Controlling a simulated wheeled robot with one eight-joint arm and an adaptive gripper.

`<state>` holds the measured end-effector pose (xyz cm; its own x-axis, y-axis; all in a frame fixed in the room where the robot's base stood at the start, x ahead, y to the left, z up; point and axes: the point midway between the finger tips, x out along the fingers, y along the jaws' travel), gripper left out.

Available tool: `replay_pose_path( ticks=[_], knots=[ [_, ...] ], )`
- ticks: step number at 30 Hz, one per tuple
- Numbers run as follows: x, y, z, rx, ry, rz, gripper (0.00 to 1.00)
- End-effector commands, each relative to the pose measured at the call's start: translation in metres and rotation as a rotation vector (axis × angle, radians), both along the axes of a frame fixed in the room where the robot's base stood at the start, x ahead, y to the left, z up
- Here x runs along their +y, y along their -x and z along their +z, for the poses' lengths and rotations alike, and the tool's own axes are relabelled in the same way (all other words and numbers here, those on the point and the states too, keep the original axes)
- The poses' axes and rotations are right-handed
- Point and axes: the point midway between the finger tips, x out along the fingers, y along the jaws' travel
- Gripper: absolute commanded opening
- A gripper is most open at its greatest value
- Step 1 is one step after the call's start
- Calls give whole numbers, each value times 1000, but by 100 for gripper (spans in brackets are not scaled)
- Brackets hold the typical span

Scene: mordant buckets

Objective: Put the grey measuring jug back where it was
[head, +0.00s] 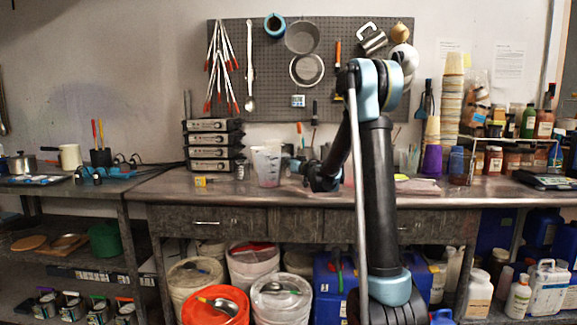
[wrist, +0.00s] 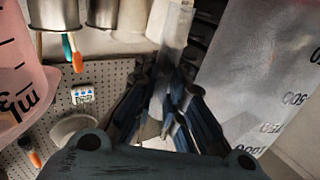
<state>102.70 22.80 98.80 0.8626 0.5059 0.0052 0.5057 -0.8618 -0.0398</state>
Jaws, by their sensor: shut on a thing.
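The grey measuring jug (wrist: 245,75) fills the right of the wrist view, translucent with dark volume numbers. A pale strip that looks like its handle runs between my fingers. My gripper (wrist: 165,115) is shut on it. In the head view my gripper (head: 322,180) is low over the workbench, partly behind my arm, and I cannot make out the grey jug there. Whether its base touches the bench is not clear.
The workbench (head: 220,190) has stacked black devices (head: 212,146) at the left and a tall cup stack (head: 452,100) at the right. A grey pegboard (head: 270,75) with hanging tools is behind. Buckets and containers crowd the space below.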

Motion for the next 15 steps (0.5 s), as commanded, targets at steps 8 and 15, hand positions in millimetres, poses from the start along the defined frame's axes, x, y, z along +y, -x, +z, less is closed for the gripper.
replay_pose_path(
  ticks=[8,15],
  knots=[
    [0,0,-3,0,0,0,0],
    [0,0,-4,0,0,0,31]
  ],
)
